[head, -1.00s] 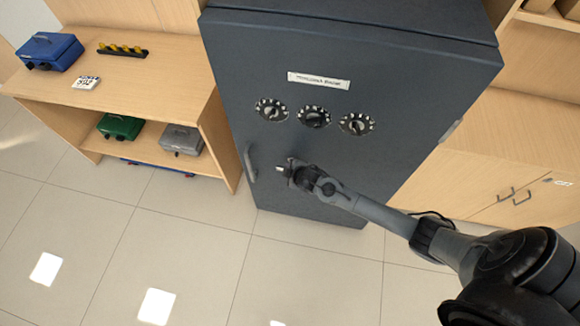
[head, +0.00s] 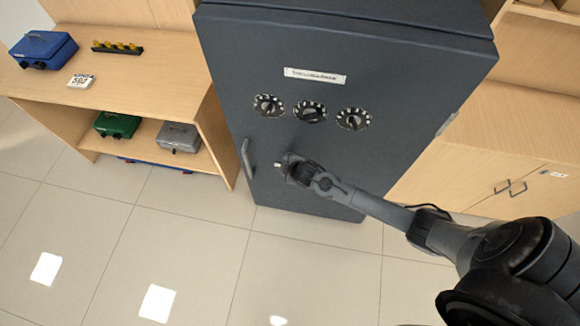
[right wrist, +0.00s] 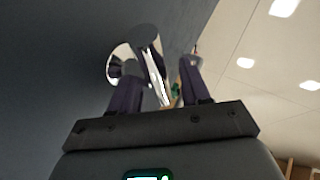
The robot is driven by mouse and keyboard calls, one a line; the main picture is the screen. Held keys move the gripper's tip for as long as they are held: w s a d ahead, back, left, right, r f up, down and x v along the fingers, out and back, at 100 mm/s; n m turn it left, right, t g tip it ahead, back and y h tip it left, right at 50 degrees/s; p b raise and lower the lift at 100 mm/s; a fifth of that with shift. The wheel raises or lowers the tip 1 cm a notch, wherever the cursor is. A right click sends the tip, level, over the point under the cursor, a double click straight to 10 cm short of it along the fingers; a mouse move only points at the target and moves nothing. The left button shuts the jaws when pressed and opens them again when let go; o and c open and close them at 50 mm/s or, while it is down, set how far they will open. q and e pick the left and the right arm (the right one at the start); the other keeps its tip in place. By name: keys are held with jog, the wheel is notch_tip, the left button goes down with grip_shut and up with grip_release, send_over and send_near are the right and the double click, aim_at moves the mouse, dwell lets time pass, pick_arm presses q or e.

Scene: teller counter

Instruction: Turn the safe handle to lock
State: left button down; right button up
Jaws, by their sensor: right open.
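The dark blue-grey safe (head: 380,110) stands with its door shut in the head view. Its chrome lever handle (right wrist: 152,68) sticks out from a round shiny base (right wrist: 118,62) on the door in the right wrist view. In the head view only a small shiny bit of the lever (head: 278,164) shows past the gripper. My right gripper (right wrist: 162,75) is open at the door, its two fingers on either side of the lever in the wrist view. I cannot tell whether a finger touches it. My left gripper is not in view.
Three black dials (head: 311,112) sit above the lever. A vertical pull bar (head: 246,158) is at the door's left edge. A wooden shelf unit (head: 150,95) with cash boxes stands left, and wooden cabinets (head: 480,160) stand right. The tiled floor in front is clear.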

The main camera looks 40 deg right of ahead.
jog(key=p+v, duration=0.2)
jog(key=v, duration=0.8)
jog(key=shift+s+r+p, duration=0.25)
jog(key=shift+p, duration=0.1)
